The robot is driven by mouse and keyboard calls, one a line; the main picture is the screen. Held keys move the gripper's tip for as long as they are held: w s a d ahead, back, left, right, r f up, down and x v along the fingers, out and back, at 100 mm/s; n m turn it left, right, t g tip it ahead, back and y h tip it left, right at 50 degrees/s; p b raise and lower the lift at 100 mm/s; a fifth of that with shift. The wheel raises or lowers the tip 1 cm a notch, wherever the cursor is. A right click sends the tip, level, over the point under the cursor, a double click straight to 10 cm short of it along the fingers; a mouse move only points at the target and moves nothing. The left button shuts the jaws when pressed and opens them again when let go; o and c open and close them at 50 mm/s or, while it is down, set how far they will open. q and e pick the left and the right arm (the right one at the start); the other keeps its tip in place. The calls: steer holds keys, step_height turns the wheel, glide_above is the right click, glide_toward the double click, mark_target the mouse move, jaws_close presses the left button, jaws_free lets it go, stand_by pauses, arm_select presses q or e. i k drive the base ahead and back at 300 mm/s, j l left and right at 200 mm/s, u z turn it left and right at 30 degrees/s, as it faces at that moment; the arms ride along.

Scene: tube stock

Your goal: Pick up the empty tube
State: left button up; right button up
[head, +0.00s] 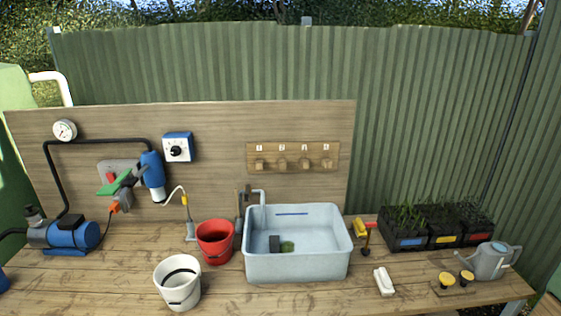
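No clearly recognisable empty tube stands out in the head view. A small dark block-like object (274,243) sits inside the pale blue-grey basin (298,268), beside a round green thing (288,246). It is too small to tell whether the dark object is a tube. Black trays (408,242) with green seedlings stand at the back right, with blue, yellow and red labels on their fronts. Single tubes in them cannot be made out. Neither of my grippers is in view.
A red bucket (214,245) and a white bucket (177,284) stand left of the basin. A white block (383,282), yellow-topped pieces (446,279) and a grey watering can (492,262) are on the right. A blue pump (72,236) is far left. The front right bench is mostly clear.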

mark_target(273, 240)
steer(key=i+l+u, duration=0.2)
steer(key=i+u, duration=0.15)
steer(key=i, duration=0.35)
steer(key=i+l+u, duration=0.35)
steer(key=i, duration=0.35)
steer(key=i+l+u, duration=0.35)
steer(key=i+l, duration=0.2)
steer(key=i, duration=0.05)
